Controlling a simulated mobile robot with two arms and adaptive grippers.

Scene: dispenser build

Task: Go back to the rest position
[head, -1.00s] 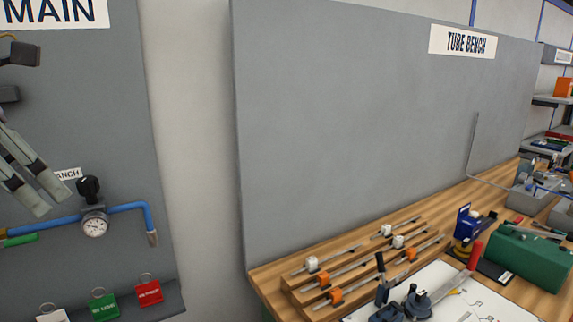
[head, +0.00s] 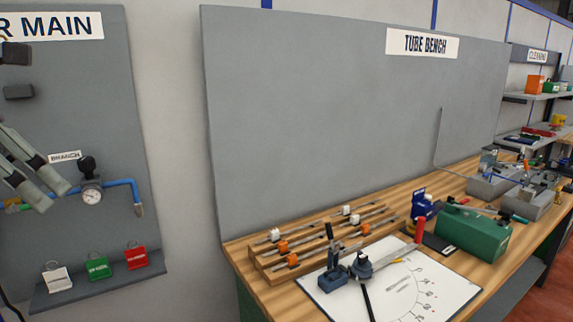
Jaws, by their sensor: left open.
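My left gripper (head: 54,196) is at the left edge of the head view. Its two long grey fingers point down and right, and it is open with nothing between the fingers. It shows in front of the grey main panel (head: 105,120), overlapping the left end of the blue pipe (head: 122,184). I cannot tell whether it touches the panel. My right gripper is not in view.
A gauge (head: 92,196) and black knob (head: 87,164) sit beside the gripper. White (head: 58,279), green (head: 99,268) and red (head: 136,257) tags are below. The tube bench (head: 515,262) at right holds a wooden rack (head: 262,268), a bender (head: 335,278) and a green toolbox (head: 474,233).

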